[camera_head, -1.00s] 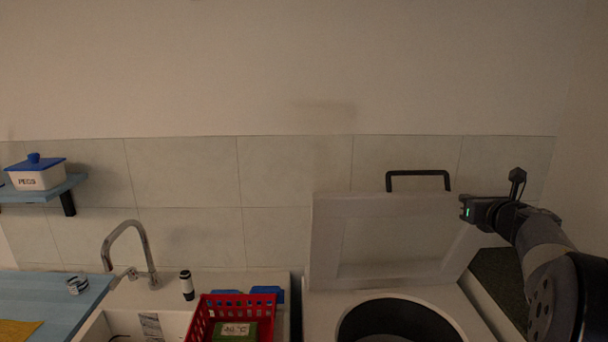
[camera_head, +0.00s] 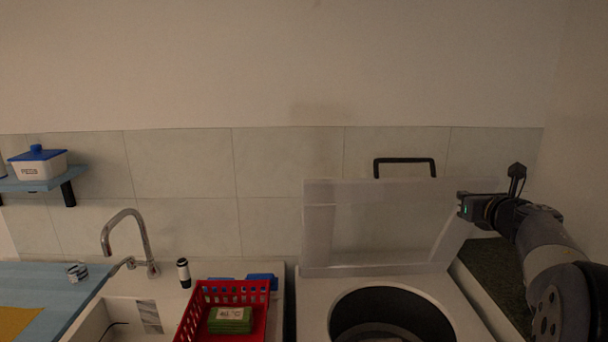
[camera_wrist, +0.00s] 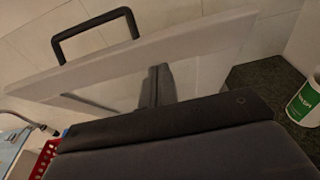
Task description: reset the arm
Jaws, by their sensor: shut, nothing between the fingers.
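My arm reaches in from the right of the head view, and my gripper (camera_head: 461,206) is at its end, pointing left. The gripper is shut and empty. It is in front of the right upper part of the raised pale lid (camera_head: 385,225); whether it touches the lid I cannot tell. In the wrist view, the dark fingers (camera_wrist: 158,84) are together in the middle, with the lid (camera_wrist: 100,68) behind them. The lid stands open behind a round dark opening (camera_head: 390,315) in the white appliance, with a black handle (camera_head: 404,161) on top.
A red basket (camera_head: 190,318) with a green item stands left of the appliance, beside the sink tap (camera_head: 146,243). A blue shelf (camera_head: 45,186) holds a white lidded box (camera_head: 40,168). A green and white container (camera_wrist: 305,103) stands on a dark surface at right.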

